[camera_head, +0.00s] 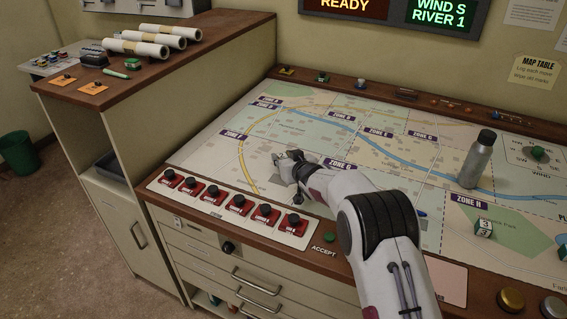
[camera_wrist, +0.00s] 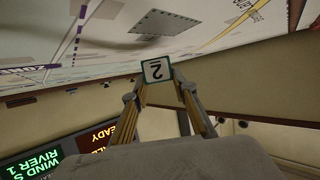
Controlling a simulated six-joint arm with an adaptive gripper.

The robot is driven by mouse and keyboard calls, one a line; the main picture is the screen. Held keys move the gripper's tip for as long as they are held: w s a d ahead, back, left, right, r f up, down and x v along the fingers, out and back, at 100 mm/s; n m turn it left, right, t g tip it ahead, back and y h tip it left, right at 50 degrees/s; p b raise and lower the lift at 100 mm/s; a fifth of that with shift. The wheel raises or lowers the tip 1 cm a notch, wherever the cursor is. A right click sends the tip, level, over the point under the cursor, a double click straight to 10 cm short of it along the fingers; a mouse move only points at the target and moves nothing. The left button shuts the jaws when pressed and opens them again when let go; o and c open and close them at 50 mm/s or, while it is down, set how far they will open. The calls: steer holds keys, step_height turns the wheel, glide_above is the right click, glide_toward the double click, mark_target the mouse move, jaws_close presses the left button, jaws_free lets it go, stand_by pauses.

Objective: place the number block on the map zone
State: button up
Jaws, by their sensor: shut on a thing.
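My gripper (camera_wrist: 158,80) is shut on a white number block (camera_wrist: 156,70) with a dark green edge and a "2", upside down in the wrist view. The block is between the fingertips, close to the map surface; I cannot tell whether it touches. In the head view my gripper (camera_head: 291,162) is over the map table (camera_head: 350,160), left of the "ZONE G" label, and the block is hardly distinguishable there. A grey square patch (camera_wrist: 168,22) shows on the map in the wrist view.
A grey metal bottle (camera_head: 477,160) stands upright on the map at right. Rolled papers (camera_head: 137,49) lie on the side cabinet. The map's upper middle is clear.

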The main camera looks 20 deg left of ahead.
steer(key=shift+f, duration=1.1)
steer(key=shift+f, duration=0.1)
steer(key=o, duration=0.9)
steer(key=shift+o, duration=0.2)
steer(key=shift+s+d+r, duration=0.2)
steer(key=shift+d+r, duration=0.05)
steer(key=shift+r, duration=0.05)
steer(key=shift+v, duration=5.65)
